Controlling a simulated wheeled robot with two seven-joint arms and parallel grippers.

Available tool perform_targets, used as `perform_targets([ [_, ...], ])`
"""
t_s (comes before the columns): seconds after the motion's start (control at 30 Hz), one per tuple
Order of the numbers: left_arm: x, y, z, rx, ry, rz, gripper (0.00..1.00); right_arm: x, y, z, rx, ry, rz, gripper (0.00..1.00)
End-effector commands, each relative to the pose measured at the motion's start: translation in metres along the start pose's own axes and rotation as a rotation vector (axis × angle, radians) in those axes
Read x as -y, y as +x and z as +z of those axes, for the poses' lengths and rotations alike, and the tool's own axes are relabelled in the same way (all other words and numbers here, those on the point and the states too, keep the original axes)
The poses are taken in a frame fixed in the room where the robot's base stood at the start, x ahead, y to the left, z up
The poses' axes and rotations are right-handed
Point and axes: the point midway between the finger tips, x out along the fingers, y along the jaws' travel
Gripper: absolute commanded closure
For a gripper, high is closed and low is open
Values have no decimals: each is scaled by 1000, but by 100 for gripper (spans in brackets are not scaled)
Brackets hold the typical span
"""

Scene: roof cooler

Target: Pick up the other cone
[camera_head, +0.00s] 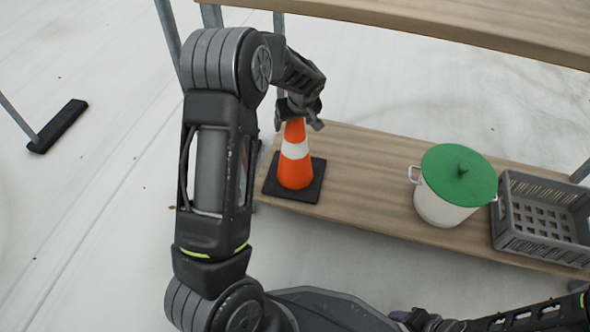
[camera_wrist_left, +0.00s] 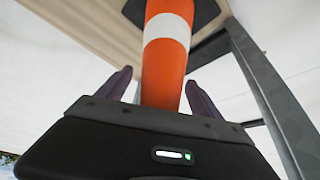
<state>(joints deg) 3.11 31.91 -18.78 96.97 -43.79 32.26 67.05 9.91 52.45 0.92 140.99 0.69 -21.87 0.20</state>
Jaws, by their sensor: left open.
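An orange cone (camera_head: 295,171) with a white band and a black square base stands upright at the left end of the lower wooden shelf (camera_head: 370,165). My left gripper (camera_head: 300,118) is at the cone's top, with its fingers apart. In the left wrist view the cone (camera_wrist_left: 166,65) runs between the two open fingers (camera_wrist_left: 160,92), with a finger on each side and visible gaps. The cone's tip is hidden by the gripper. Only this one cone is in view.
A white pot with a green lid (camera_head: 459,174) stands on the shelf to the right of the cone. A grey crate (camera_head: 518,243) is at the shelf's right end. An upper wooden shelf (camera_head: 470,25) overhangs at the back. A metal leg (camera_wrist_left: 265,85) stands near the cone.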

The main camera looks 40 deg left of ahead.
Motion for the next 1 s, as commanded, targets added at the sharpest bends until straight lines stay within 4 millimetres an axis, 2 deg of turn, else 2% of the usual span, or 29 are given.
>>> perform_targets([
  [0.27,0,0,0,0,0,0,24,0,0,0,0,0,0,40],
  [1.0,0,0,0,0,0,0,85,0,0,0,0,0,0,40],
])
